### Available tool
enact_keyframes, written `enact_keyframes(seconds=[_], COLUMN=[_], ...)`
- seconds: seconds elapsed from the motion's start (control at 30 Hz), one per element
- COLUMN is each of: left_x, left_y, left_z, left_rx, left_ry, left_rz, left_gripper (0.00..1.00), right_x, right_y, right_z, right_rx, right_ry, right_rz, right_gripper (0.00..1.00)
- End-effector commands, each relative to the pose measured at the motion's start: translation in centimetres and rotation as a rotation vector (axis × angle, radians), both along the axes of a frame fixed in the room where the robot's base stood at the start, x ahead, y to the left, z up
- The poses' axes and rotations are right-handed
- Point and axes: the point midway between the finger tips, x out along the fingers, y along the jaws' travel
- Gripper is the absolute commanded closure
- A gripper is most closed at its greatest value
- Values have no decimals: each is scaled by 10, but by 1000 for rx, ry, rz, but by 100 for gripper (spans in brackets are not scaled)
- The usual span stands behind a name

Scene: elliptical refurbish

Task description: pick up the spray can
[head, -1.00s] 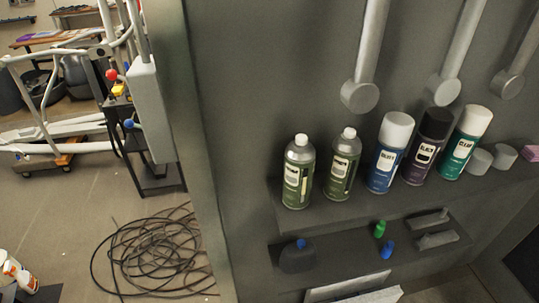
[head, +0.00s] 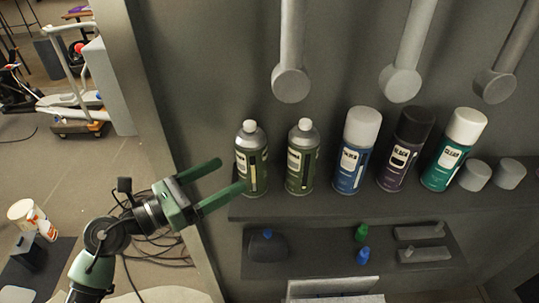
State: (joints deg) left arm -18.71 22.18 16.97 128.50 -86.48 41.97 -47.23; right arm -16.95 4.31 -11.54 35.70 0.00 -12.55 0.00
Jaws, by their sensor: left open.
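Several spray cans stand upright in a row on a grey shelf (head: 330,206). From the left they are a green can with a white top (head: 251,160), a similar green can (head: 301,158), a blue can with a white cap (head: 355,152), a dark can with a black cap (head: 405,150) and a teal can with a white cap (head: 453,152). My left gripper (head: 230,178) is open and empty. Its two green fingers point right towards the leftmost green can, and the lower fingertip appears close to it. I cannot tell whether they touch. My right gripper is not in view.
Two grey round pieces (head: 492,174) stand right of the cans. Grey rods with round ends (head: 291,84) hang above them. A lower shelf (head: 343,268) holds a dark bottle (head: 267,246) and small green and blue items. Coiled cable (head: 165,245) lies on the floor.

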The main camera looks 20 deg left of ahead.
Motion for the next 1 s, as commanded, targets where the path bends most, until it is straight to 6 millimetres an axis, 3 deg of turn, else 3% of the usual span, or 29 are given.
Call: enact_keyframes(seconds=[0.1, 0.2, 0.7, 1.0], left_x=[-9, -5, 49, 52], left_y=[-9, -16, -51, -54], left_z=[15, 20, 19, 15], left_rx=[128, 154, 148, 151], left_ry=[-73, -89, -85, -84], left_rz=[-21, -24, -23, -24], left_gripper=[15, 15, 15, 15], right_x=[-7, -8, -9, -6], right_y=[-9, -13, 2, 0], right_z=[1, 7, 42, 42], right_rx=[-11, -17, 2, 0], right_ry=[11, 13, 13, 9], right_rz=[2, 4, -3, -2], right_gripper=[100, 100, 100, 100])
